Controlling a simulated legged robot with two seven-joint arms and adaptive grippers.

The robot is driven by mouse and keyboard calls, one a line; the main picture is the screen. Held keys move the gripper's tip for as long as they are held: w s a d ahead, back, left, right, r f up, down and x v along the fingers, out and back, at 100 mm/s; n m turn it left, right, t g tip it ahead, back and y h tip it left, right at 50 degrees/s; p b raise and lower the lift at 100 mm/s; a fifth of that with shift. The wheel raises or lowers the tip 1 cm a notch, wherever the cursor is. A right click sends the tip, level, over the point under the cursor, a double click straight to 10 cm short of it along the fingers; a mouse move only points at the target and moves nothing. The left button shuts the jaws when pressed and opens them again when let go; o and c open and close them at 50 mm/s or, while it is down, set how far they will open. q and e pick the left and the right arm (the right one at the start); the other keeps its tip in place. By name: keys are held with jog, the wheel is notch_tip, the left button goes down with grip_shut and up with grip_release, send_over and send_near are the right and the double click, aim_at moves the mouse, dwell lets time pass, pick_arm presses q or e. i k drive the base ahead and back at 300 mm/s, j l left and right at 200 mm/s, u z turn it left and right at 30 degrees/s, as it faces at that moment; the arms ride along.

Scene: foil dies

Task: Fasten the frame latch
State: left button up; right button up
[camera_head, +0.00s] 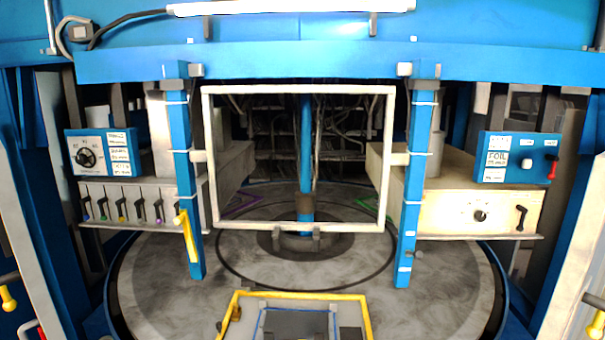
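A white rectangular frame (300,226) stands upright between two blue posts, the left post (181,130) and the right post (416,170). A yellow handle (187,236) hangs on the left post near the frame's lower left corner, slightly tilted; it may be the frame latch, but I cannot tell whether it is fastened. A small dark fitting (413,254) is on the lower right post. Neither of my grippers shows in the head view.
A round grey table (160,285) lies below the frame, with a yellow-edged tray (368,315) at its front. A control box with several levers (130,205) is at left, and a beige box with a knob (480,215) at right. A blue beam (300,62) crosses above.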

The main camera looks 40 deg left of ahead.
aim_at(183, 218)
jog(key=u, duration=2)
jog(key=i+j, duration=0.1)
